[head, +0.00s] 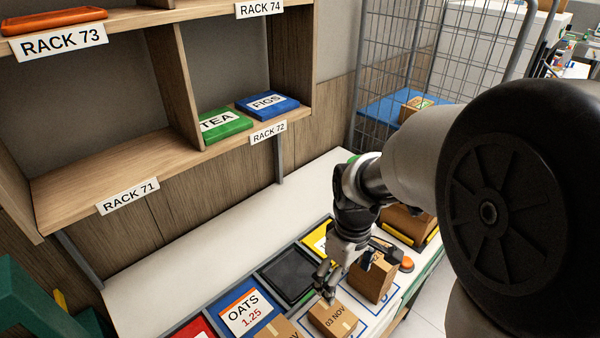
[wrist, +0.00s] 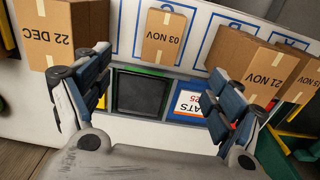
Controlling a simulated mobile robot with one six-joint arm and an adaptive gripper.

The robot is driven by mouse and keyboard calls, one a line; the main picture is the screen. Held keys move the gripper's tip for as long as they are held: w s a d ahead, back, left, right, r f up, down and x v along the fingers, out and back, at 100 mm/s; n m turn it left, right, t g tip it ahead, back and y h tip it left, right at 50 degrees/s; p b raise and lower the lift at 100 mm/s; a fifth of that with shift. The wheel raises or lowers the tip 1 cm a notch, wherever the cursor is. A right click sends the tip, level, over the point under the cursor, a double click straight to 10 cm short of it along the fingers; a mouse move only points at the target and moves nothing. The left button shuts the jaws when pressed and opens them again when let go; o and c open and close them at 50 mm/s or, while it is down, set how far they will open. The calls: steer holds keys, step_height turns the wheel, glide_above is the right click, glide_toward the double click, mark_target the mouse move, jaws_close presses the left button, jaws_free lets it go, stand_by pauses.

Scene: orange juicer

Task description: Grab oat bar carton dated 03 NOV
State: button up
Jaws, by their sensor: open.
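The carton dated 03 NOV (head: 333,319) is a small brown box with a pale tape strip. It lies on the white counter at the lower middle of the head view. My gripper (head: 326,284) is open and empty, pointing down just above and behind this carton. In the wrist view my gripper (wrist: 160,68) has its fingers spread wide, the carton showing beyond and between them. I see no contact.
A black tray (head: 288,272) and a blue OATS bin (head: 250,302) lie behind. An orange button (head: 407,264) is at the right. Wooden racks (head: 125,180) stand at the back.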

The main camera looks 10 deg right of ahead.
steer(key=b, duration=0.4)
glide_above(334, 314)
steer(key=f, duration=1.2)
steer(key=shift+d+f, duration=0.2)
steer(key=shift+f, duration=0.15)
steer(key=f, duration=0.1)
steer(key=f+b, duration=0.1)
steer(key=f, duration=0.3)
steer(key=shift+a+f+b, duration=0.15)
steer(key=shift+a+b, duration=0.1)
steer(key=shift+b, duration=0.15)
steer(key=shift+c, duration=0.5)
steer(key=c, duration=1.2)
